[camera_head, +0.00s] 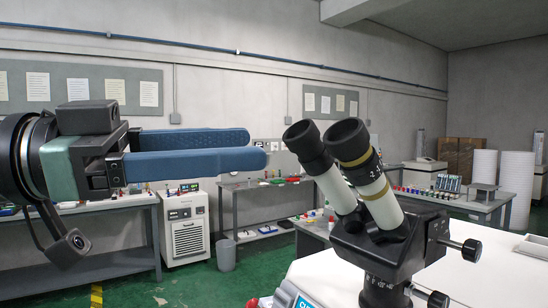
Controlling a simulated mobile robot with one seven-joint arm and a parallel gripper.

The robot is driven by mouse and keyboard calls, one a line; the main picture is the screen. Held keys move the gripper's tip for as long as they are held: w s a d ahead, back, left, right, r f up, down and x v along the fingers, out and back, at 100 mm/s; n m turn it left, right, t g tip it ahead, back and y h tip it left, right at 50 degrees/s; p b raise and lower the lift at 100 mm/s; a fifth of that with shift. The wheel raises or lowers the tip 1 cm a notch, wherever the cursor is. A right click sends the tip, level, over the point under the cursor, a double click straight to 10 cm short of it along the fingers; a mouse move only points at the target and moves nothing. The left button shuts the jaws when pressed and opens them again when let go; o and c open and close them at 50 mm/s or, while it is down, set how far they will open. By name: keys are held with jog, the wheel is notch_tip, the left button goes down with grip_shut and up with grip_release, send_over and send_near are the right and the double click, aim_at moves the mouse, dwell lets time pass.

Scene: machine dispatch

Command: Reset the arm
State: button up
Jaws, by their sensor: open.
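My gripper (258,148) reaches in from the left side of the head view, held level in the air with its two long blue fingers pointing right. The fingers are apart, with nothing seen between them. The far finger shows behind and above the near one. The fingertips end a little left of a microscope's black eyepieces (326,142) in the picture. The depth between them is hard to tell. The rest of my arm is cut off at the left edge.
The microscope (385,220) stands at the front right beside a white surface (480,262). Grey workbenches (80,213) with small items line the back wall. A white floor unit (186,228) and a grey bin (225,254) stand behind. Green floor (225,285) shows between.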

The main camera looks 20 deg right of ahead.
jog(key=shift+a, duration=0.45)
jog(key=w+f+n+t+y, duration=0.2)
jog(key=w+n+t, duration=0.3)
jog(key=n+t, duration=0.3)
jog(key=w+f+n+t+y, duration=0.3)
jog(key=w+n+t, duration=0.25)
jog(key=t, duration=0.45)
jog(key=s+a+r+n+t+y, duration=0.3)
jog(key=s+a+n+t+y, duration=0.1)
jog(key=s+t+y, duration=0.2)
jog(key=s+a+r+n+t+y, duration=0.3)
jog(key=s+a+n+t+y, duration=0.1)
jog(key=s+t+y, duration=0.2)
jog(key=shift+s+a+r+n+y, duration=0.35)
jog(key=shift+s+y, duration=0.25)
jog(key=shift+s, duration=0.55)
